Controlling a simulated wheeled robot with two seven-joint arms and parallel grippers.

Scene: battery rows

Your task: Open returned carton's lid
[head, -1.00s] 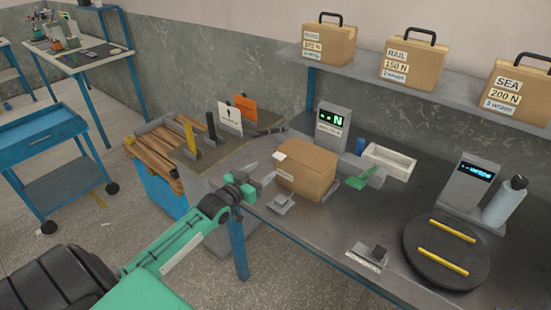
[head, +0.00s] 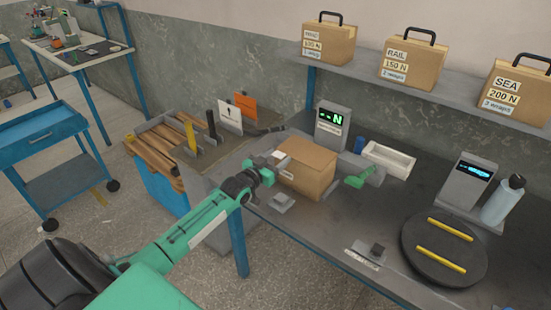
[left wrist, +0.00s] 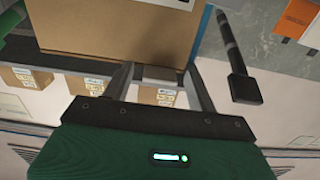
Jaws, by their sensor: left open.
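The brown carton (head: 308,180) stands on the grey bench in the middle of the head view. Its top looks closed. Its brown side also fills the top middle of the left wrist view (left wrist: 115,25), with a white label at its upper edge. My left gripper (head: 272,166) is at the carton's left side, near its top edge. In the left wrist view its two fingers (left wrist: 160,78) are apart, with the carton just beyond them. I cannot tell whether they touch it. My right gripper is not in view.
A display box (head: 332,127) and a white tray (head: 390,160) stand behind the carton, with a green tool (head: 360,181) to its right. A round turntable (head: 445,262) with yellow strips sits at the right. Sign holders (head: 230,118) stand at the left. Labelled cases line the shelf (head: 440,98).

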